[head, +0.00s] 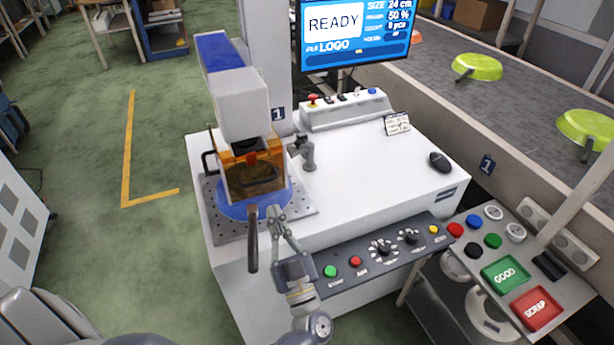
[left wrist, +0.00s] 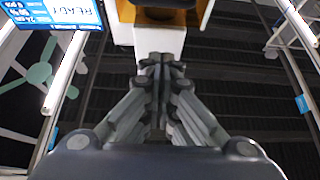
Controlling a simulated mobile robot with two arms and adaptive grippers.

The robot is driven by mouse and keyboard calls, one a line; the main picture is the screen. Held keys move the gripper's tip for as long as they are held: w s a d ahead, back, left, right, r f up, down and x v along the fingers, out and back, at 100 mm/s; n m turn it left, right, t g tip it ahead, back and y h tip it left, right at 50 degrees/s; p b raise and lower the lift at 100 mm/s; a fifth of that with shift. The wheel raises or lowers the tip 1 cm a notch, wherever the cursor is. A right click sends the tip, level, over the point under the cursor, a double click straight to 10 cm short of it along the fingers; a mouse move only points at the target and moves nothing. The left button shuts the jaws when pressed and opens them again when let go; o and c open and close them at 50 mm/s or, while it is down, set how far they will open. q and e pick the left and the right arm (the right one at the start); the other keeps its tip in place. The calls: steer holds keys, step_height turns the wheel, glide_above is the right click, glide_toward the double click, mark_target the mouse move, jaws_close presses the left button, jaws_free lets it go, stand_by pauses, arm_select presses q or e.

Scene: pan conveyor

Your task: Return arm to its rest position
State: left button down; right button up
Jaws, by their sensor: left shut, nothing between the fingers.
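My left gripper (head: 274,214) is shut and empty. It is at the front of the marking machine (head: 242,105), just right of the dark handle of a blue pan (head: 234,210). I cannot tell whether the fingers touch the pan's rim. The pan sits on the perforated plate (head: 228,230) under the machine's orange guard (head: 238,178), which hides part of it. In the left wrist view the closed fingers (left wrist: 161,62) point up toward the machine, with nothing between them. My right gripper is in neither view.
A button panel (head: 385,256) runs along the bench front, beside my left forearm. A GOOD/SCRAP console (head: 510,283) stands at right. A conveyor (head: 510,98) carries green pans (head: 477,66). The screen (head: 352,32) reads READY. The white benchtop (head: 360,155) is mostly clear; open floor lies left.

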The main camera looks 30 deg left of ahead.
arm_select(q)
steer(key=w+d+m+t+h, duration=0.55)
steer(key=d+m+h, duration=0.4)
steer(key=h, duration=0.65)
steer(key=s+d+f+m+g+h, duration=0.4)
steer(key=d+f+m+g+h, duration=0.1)
steer(key=d+f+g+h, duration=0.15)
steer(key=s+a+f+n+g+y, duration=0.1)
steer(key=s+a+f+g, duration=0.2)
steer(key=s, duration=0.4)
steer(key=s+a+f+n+g+y, duration=0.1)
steer(key=s+a+f+g+y, duration=0.1)
steer(key=s+a+g, duration=0.3)
steer(key=s+a+f+n+g+y, duration=0.1)
steer(key=s+f+g, duration=0.15)
steer(key=s, duration=0.55)
steer(key=s+f+g, duration=0.2)
steer(key=s+f, duration=0.1)
steer(key=f, duration=2.4)
steer(key=s+a+f+g, duration=0.1)
steer(key=s+a+f, duration=0.2)
steer(key=s+f, duration=1.2)
steer(key=shift+s+f+y, duration=0.15)
steer(key=shift+s+y, duration=0.2)
steer(key=shift+s, duration=0.35)
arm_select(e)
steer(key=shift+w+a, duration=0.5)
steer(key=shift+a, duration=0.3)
